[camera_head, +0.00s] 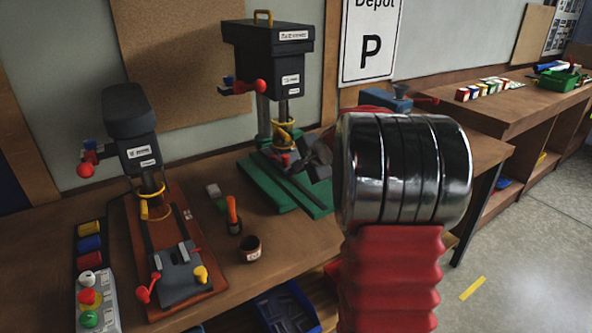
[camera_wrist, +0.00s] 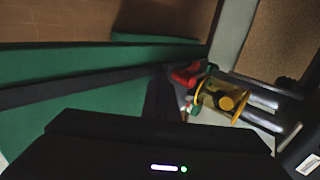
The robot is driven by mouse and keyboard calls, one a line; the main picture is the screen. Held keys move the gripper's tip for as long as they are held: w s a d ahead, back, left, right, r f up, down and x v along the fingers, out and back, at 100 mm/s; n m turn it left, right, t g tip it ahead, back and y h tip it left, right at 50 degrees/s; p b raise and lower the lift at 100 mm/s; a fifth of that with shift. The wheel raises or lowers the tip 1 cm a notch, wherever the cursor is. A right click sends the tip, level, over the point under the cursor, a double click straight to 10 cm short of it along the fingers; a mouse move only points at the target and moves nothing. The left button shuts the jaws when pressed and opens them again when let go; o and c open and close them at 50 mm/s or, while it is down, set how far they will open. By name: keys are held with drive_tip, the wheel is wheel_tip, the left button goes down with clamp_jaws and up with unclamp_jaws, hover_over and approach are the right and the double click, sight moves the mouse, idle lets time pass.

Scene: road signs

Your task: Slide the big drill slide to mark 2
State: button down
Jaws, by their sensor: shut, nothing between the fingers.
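The big drill (camera_head: 268,45) is a dark machine with a red knob, standing on a green base (camera_head: 270,185) at the back of the bench. Its yellow ring guard (camera_head: 285,135) surrounds the spindle. A grey part (camera_head: 318,155) sits by the base's right side, partly behind my arm; I cannot tell whether it is the slide or my gripper. In the wrist view, the green base (camera_wrist: 120,110) has a dark groove, with the yellow guard (camera_wrist: 222,100) and a red part beyond. My gripper (camera_wrist: 162,92) is shut and empty over the base. Mark 2 is not readable.
A smaller drill (camera_head: 135,130) on an orange base stands left, with a grey slide (camera_head: 182,275). A brown cup (camera_head: 250,248) and an orange-handled tool (camera_head: 232,215) stand between the drills. A blue bin (camera_head: 285,308) sits below the bench's front edge.

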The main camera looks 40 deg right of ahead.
drive_tip(key=s, duration=0.2)
drive_tip(key=shift+s, duration=0.35)
drive_tip(key=v, duration=1)
drive_tip(key=shift+s, duration=0.3)
drive_tip(key=shift+a+f, duration=0.1)
drive_tip(key=shift+a, duration=0.05)
drive_tip(key=s+a+n+g+y, duration=0.1)
drive_tip(key=s+a+n, duration=0.35)
drive_tip(key=a, duration=0.65)
drive_tip(key=s+a+n+g+y, duration=0.1)
drive_tip(key=s+a+n, duration=0.3)
drive_tip(key=a, duration=0.7)
drive_tip(key=s+a+f+n+g, duration=0.1)
drive_tip(key=s+a+f+n, duration=0.1)
drive_tip(key=s+a+n, duration=0.3)
drive_tip(key=s+a+f+n+h, duration=0.1)
drive_tip(key=s+a+f+n, duration=0.1)
drive_tip(key=s+a+n, duration=0.3)
drive_tip(key=s, duration=0.4)
drive_tip(key=shift+s+f+g+h, duration=0.3)
drive_tip(key=shift+s+g, duration=0.05)
drive_tip(key=shift+g, duration=0.05)
